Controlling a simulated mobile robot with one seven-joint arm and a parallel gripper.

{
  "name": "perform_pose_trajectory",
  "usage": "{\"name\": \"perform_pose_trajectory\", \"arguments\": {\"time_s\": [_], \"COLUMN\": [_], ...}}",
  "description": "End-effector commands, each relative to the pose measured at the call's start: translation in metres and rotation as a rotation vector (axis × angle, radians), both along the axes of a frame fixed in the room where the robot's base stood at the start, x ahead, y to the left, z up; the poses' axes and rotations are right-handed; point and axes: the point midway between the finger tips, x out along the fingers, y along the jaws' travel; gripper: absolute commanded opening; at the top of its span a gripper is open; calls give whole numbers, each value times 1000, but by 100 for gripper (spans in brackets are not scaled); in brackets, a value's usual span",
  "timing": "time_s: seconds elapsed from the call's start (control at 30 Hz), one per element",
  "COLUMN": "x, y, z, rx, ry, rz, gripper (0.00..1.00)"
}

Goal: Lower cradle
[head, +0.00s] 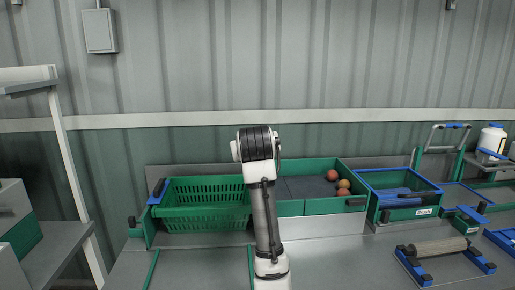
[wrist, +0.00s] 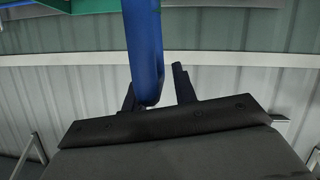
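In the wrist view, my gripper (wrist: 155,88) shows two dark fingers standing apart. A blue bar (wrist: 143,45) comes down from the top of the picture; its rounded lower end overlaps the left finger, and a gap shows between it and the right finger. I cannot tell whether the bar touches a finger. In the head view, my arm stands upright in the middle and my gripper is not visible. A green slatted crate (head: 200,212) sits at left on the bench, with a black and blue lever (head: 157,191) at its left end. I cannot tell which part is the cradle.
A green-edged tray (head: 335,205) right of my arm holds several tomatoes. Farther right are a blue-and-green bin (head: 400,215), a roller on a stand (head: 440,246) and a white jug (head: 491,138). A shelf rack (head: 70,160) stands at left. A corrugated wall closes the back.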

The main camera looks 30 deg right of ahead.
Motion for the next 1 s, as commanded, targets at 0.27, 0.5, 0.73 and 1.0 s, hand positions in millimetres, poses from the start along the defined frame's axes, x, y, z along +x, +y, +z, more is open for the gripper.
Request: {"name": "perform_pose_trajectory", "arguments": {"time_s": [0.27, 0.5, 0.73, 1.0], "x": [-1, -13, -55, -100], "y": [-1, 5, 28, 49], "z": [0, 5, 23, 49], "rx": [0, -1, -3, -2], "ry": [0, -5, -8, -5], "rz": [-1, -2, 0, -4], "gripper": [38, 38, 38, 38]}}
